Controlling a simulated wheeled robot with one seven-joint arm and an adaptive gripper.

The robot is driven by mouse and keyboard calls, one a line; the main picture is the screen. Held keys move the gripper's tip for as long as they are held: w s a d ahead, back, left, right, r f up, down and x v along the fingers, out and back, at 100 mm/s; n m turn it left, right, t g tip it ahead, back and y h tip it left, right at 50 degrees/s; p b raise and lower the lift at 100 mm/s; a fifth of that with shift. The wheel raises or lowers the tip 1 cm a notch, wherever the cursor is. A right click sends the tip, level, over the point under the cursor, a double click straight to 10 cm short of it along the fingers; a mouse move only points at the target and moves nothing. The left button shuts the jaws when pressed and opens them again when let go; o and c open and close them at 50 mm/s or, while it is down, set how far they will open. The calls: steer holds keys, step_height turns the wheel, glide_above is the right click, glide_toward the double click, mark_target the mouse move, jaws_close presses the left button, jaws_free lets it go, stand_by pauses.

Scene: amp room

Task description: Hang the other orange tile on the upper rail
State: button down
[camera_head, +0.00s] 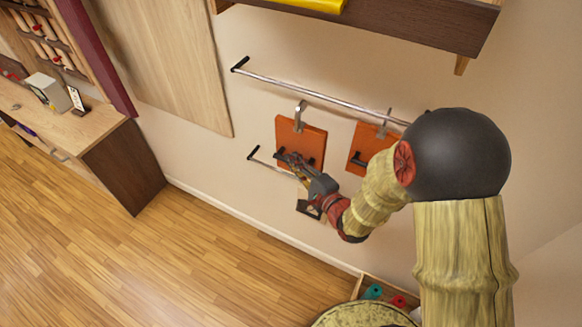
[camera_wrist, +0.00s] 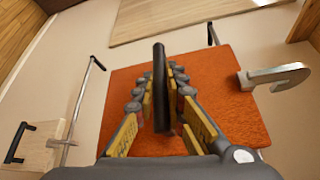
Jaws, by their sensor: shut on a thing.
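My gripper (camera_head: 290,160) is shut on the black handle (camera_wrist: 160,88) of an orange tile (camera_head: 287,133). In the wrist view the fingers flank the handle, and the tile (camera_wrist: 225,65) fills the middle. Its metal hook (camera_head: 300,114) points up in the head view and right in the wrist view (camera_wrist: 275,76). The hook top appears just below the upper rail (camera_head: 300,90) in the head view; I cannot see it resting on the rail. Another orange tile (camera_head: 358,142) is to the right, its hook crossing the rail, partly hidden by my arm.
A lower rail (camera_head: 268,165) lies below; it also shows in the wrist view (camera_wrist: 84,90). A pale tile with a black handle (camera_wrist: 38,150) is at this rail. A dark shelf (camera_head: 400,22) overhangs above. A wooden panel (camera_head: 175,60) stands left, and a bin (camera_head: 365,281) below.

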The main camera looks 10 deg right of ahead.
steer(key=w+d+f+b, duration=0.2)
steer(key=w+d, duration=0.5)
steer(key=w, duration=0.3)
steer(key=shift+f+b, duration=0.3)
steer(key=shift+b, duration=0.1)
stand_by(0.8)
steer(key=shift+s, duration=0.1)
steer(key=c, duration=1.7)
jaws_free()
steer(key=shift+c, duration=0.2)
steer(key=shift+f, duration=0.1)
steer(key=v, duration=1.2)
